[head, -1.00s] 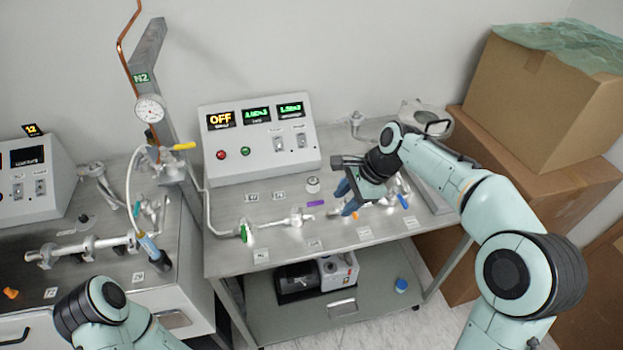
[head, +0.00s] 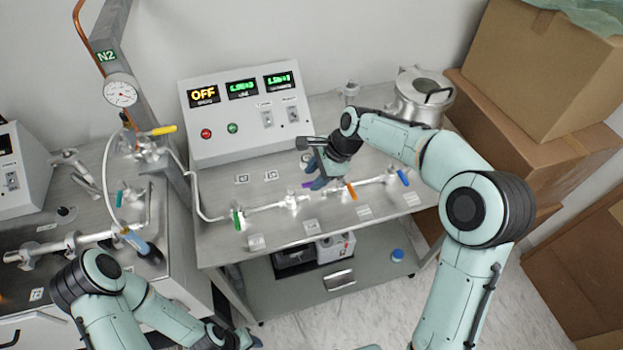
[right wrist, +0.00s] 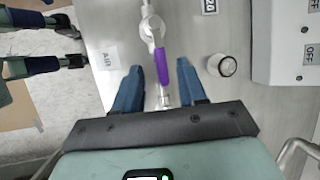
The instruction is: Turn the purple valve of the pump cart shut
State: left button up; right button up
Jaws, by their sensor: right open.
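The purple valve handle (head: 307,185) is on the pipe run of the pump cart (head: 225,240), left of an orange handle (head: 351,191). In the right wrist view the purple handle (right wrist: 161,66) lies roughly in line with its pipe. My right gripper (head: 317,182) is open over the handle. Its two blue fingers (right wrist: 159,78) show on either side of the handle's free end, apart from it; their height over it is unclear. My left gripper (head: 242,340) shows only partly at the bottom of the head view; its opening is unclear.
A green handle (head: 238,218) and a blue handle (head: 403,177) sit on the same pipe run. The control box (head: 250,115) with an OFF display stands behind. A silver pot (head: 424,97) and cardboard boxes (head: 545,65) are at the right.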

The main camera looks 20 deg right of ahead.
aim_at(304, 187)
jog(key=shift+x, duration=1.2)
grip_shut()
